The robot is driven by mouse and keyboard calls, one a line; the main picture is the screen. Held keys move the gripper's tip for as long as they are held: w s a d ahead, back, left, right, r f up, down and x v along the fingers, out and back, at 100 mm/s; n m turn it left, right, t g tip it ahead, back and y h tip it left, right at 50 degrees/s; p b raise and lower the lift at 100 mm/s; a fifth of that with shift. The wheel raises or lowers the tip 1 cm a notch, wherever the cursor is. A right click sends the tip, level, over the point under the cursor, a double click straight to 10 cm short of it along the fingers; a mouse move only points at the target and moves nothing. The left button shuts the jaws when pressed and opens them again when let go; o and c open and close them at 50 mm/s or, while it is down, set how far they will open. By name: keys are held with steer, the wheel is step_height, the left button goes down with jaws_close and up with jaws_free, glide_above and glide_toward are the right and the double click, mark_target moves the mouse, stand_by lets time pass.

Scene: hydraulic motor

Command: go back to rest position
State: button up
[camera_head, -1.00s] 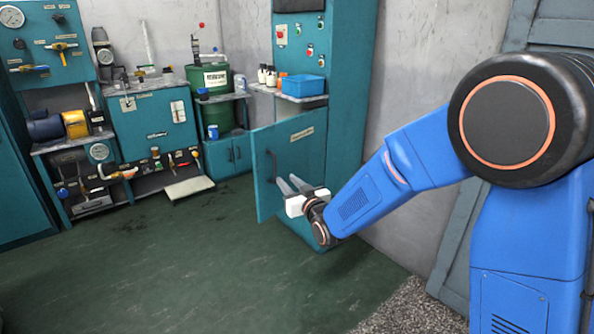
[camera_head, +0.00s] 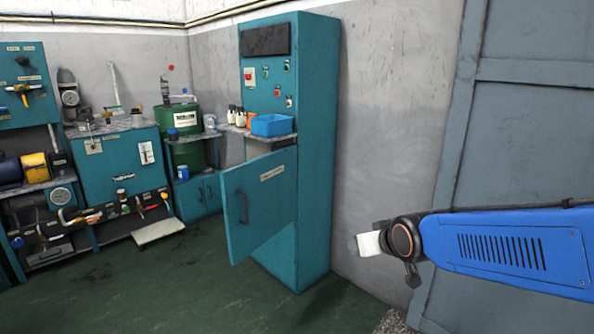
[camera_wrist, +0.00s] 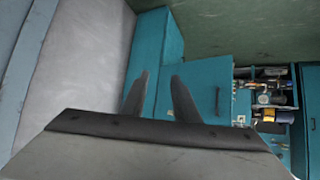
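My gripper (camera_head: 357,244) is at the right in the head view, up in front of the grey wall and clear of the teal cabinet. Its fingers are hard to make out there. In the wrist view my gripper (camera_wrist: 158,82) shows two dark fingers standing apart with nothing between them. The tall teal cabinet (camera_head: 318,150) stands in the middle of the head view. Its lower door (camera_head: 270,200) with a dark handle (camera_head: 242,209) hangs open, and my gripper is apart from it. The door also shows behind the fingers in the wrist view (camera_wrist: 200,75).
A blue bin (camera_head: 273,125) and small bottles (camera_head: 236,116) stand on a shelf beside the cabinet. A green drum (camera_head: 187,118) and a teal workbench (camera_head: 118,175) are at the left. A grey metal door (camera_head: 530,140) is at the right. The green floor (camera_head: 190,285) in front is clear.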

steer(key=s+d+f+m+g+h, duration=0.1)
steer(key=s+d, duration=0.3)
steer(key=s, duration=0.5)
steer(key=s+d+f+m+g, duration=0.1)
steer(key=s+d, duration=0.3)
steer(key=s, duration=0.4)
steer(key=s+d+f+g+h, duration=0.1)
steer(key=s+d+g, duration=0.2)
steer(key=s, duration=0.6)
steer(key=shift+s+d+f+m+h, duration=0.3)
steer(key=shift+s+d+m, duration=0.05)
steer(key=shift+d+m, duration=0.1)
